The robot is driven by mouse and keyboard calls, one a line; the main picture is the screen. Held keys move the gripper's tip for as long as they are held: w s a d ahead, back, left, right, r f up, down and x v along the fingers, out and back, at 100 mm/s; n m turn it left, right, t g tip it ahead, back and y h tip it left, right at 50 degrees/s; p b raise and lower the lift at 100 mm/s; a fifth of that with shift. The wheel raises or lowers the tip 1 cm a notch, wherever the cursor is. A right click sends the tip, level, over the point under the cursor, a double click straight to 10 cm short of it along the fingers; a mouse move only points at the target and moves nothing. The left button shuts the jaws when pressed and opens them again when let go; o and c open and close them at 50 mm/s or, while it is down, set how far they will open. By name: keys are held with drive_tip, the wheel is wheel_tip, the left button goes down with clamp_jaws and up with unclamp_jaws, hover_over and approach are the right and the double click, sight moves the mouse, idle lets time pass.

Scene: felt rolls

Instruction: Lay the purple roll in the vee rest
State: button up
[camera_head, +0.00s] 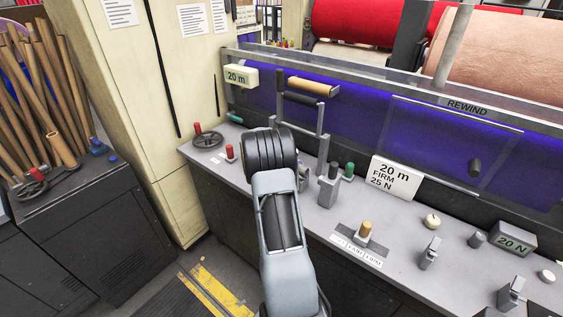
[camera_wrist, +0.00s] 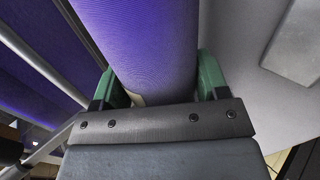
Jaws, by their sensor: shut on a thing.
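The purple roll (camera_wrist: 140,45) fills the middle of the wrist view and runs out of its top edge. My gripper (camera_wrist: 155,88) is shut on it, with one green finger on each side. In the head view my dark wrist (camera_head: 268,150) is over the left part of the grey bench, and it hides the gripper's jaws and the roll. I cannot make out the vee rest in either view.
The grey bench (camera_head: 330,215) carries a red knob (camera_head: 229,152), a green knob (camera_head: 348,170), a "20 m FIRM 25 N" sign (camera_head: 394,182) and small levers. A purple sheet (camera_head: 365,125) spans behind. Tubes (camera_head: 50,110) stand at the left.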

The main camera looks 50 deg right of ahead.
drive_tip(key=shift+r+p, duration=0.3)
drive_tip(key=shift+r, duration=0.6)
idle(0.4)
drive_tip(key=shift+r, duration=0.5)
drive_tip(key=shift+r+p, duration=0.35)
drive_tip(key=shift+p, duration=0.05)
idle(0.3)
drive_tip(key=shift+r+p, duration=0.65)
drive_tip(key=shift+r, duration=0.95)
